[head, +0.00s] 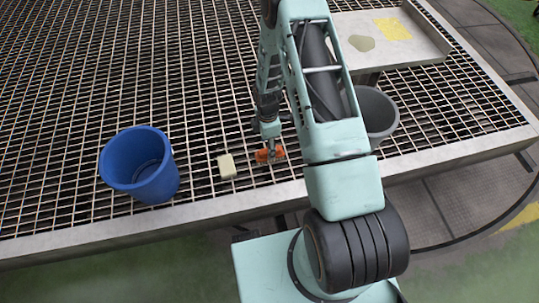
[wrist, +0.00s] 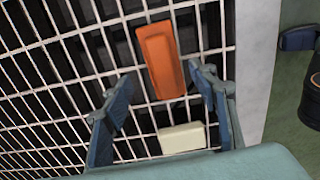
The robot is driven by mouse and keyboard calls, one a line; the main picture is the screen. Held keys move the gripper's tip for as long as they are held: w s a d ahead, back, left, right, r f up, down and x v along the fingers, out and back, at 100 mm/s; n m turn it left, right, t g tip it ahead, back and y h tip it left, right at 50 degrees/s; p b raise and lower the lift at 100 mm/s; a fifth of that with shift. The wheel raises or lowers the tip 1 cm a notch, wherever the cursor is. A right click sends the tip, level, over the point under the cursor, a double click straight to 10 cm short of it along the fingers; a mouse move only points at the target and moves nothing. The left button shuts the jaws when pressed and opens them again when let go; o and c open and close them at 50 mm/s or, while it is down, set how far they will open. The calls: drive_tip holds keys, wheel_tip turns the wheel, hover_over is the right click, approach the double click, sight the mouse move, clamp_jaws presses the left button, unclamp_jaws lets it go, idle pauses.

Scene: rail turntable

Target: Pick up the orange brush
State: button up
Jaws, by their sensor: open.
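The orange brush (head: 263,156) lies on the metal grating near the front edge in the head view, partly hidden by my gripper (head: 271,148) above it. In the wrist view the brush (wrist: 161,60) is a long orange block lying on the grating bars. My gripper (wrist: 160,95) is open, with one blue-grey finger at each side in the picture. The near end of the brush shows between the fingertips, and nothing is held. I cannot tell the exact height of the fingers above the brush.
A cream block (head: 227,166) lies left of the brush; it also shows between the fingers in the wrist view (wrist: 182,138). A blue bucket (head: 140,166) stands further left. A grey bucket (head: 376,112) and a pale tray (head: 425,42) are at the right. The grating is open at the back left.

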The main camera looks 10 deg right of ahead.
drive_tip(key=f, duration=0.1)
drive_tip(key=f+b, duration=0.1)
drive_tip(key=f, duration=0.3)
drive_tip(key=shift+s+d, duration=0.25)
drive_tip(key=shift+s, duration=0.05)
drive_tip(key=c, duration=1.3)
